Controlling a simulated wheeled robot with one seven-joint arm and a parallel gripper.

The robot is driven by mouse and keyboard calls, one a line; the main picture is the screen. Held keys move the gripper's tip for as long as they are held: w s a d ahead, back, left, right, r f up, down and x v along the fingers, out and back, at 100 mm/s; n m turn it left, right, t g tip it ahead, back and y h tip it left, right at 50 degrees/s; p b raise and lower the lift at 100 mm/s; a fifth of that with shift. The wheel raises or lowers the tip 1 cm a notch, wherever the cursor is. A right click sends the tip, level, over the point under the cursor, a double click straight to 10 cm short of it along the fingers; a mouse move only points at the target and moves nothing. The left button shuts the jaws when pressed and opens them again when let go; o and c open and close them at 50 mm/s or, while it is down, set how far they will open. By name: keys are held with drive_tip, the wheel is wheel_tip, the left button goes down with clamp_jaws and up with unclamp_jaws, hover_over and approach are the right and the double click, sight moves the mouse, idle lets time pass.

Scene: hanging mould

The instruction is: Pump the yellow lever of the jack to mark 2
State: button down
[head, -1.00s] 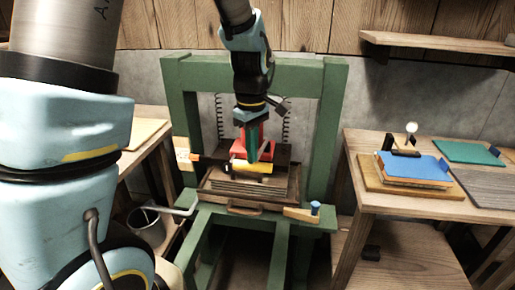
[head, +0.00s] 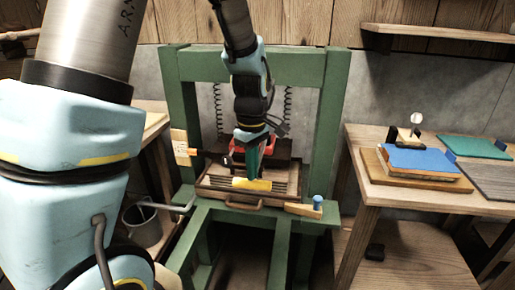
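The yellow lever (head: 251,184) of the jack shows as a short yellow bar low in front of the red jack (head: 283,148), inside the green press frame. My gripper (head: 251,173) points down with its green fingers at the lever's middle, seemingly touching it. The fingers are too small and overlapped to tell whether they are shut on the lever. My wrist hides much of the jack. A pale mark board (head: 181,148) is on the left post, with an orange pointer tip (head: 194,151) beside it. Its marks are too small to read.
The green press frame (head: 335,120) surrounds the work, with a wooden tray (head: 220,195) below the lever. A wooden handle with a blue knob (head: 318,202) is at right. A bucket (head: 143,228) stands at left. The right table (head: 372,192) holds boards and blue blocks.

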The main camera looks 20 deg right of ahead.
wheel_tip(320, 180, up, 9)
drive_tip(key=p, duration=0.8)
wheel_tip(320, 180, up, 6)
drive_tip(key=p, duration=0.5)
drive_tip(key=shift+f, duration=0.1)
drive_tip(key=a+f+m+b, duration=0.1)
drive_tip(key=a+m+b, duration=0.1)
drive_tip(key=a, duration=0.9)
drive_tip(key=s+a+f+m+t+b, duration=0.1)
drive_tip(key=a+m, duration=0.4)
drive_tip(key=a, duration=0.7)
drive_tip(key=shift+s+a+f+t+b, duration=0.3)
drive_tip(key=shift+f+b, duration=0.2)
drive_tip(key=shift+b, duration=0.5)
